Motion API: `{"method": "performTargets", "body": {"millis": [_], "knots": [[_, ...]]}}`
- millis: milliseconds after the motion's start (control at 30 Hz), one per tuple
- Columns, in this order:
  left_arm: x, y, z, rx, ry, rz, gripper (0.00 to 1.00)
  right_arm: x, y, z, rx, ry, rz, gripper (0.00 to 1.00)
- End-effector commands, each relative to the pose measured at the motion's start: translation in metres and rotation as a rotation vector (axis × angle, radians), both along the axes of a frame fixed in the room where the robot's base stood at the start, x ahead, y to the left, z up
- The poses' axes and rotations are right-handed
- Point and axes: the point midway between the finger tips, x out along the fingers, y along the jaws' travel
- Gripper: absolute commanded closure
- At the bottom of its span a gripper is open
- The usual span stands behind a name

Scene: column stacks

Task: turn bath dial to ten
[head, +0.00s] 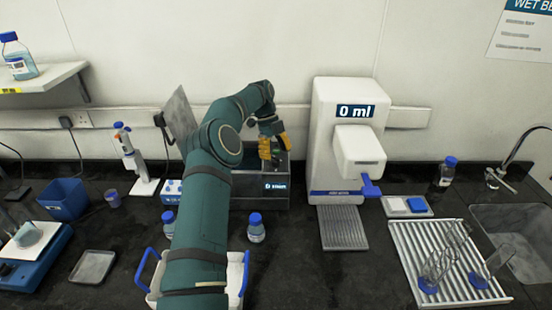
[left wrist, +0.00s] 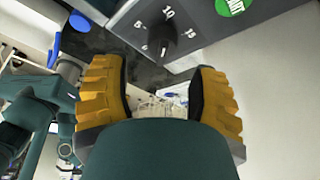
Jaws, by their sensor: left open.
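The bath (head: 262,190) is a dark grey box at the back of the bench, partly hidden by my left arm. Its front display seems to read "0 min". The bath dial (left wrist: 163,38) is a black knob on the grey front panel in the left wrist view, with marks 5, 10 and 15 around it. Its exact pointer angle is hard to tell. My left gripper (head: 275,147) is above the bath in the head view, its yellow fingers spread. In the left wrist view, the open gripper (left wrist: 160,78) has the dial ahead, between and beyond its fingertips, untouched.
A white dispenser (head: 325,135) reading "0 ml" stands right of the bath. A blue-capped bottle (head: 256,230) stands before the bath, and a white tray with blue handles (head: 237,278) lies under my arm. A pipette stand (head: 143,186) is on the left. A round green label (left wrist: 229,6) shows beside the dial.

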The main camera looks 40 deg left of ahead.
Motion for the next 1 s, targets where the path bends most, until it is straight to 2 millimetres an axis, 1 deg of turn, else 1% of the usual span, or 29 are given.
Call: {"method": "performTargets", "body": {"millis": [33,200,300,400,567,1000], "knots": [[0.001,0.000,0.012,0.002,-0.005,0.001,0.41,0.000,0.000,0.000,0.000,0.000,0.000,1.00],[0.001,0.000,0.043,0.002,-0.004,0.000,0.41,0.000,0.000,0.000,0.000,0.000,0.000,1.00],[0.001,0.000,0.056,0.002,-0.001,0.000,0.41,0.000,0.000,0.000,0.000,0.000,0.000,1.00],[0.000,0.000,0.066,0.002,0.000,0.000,0.41,0.000,0.000,0.000,0.000,0.000,0.000,1.00],[0.000,0.000,0.071,0.000,0.002,0.000,0.41,0.000,0.000,0.000,0.000,0.000,0.000,1.00],[0.000,0.000,0.072,0.000,0.002,-0.001,0.41,0.000,0.000,0.000,0.000,0.000,0.000,1.00]]}}
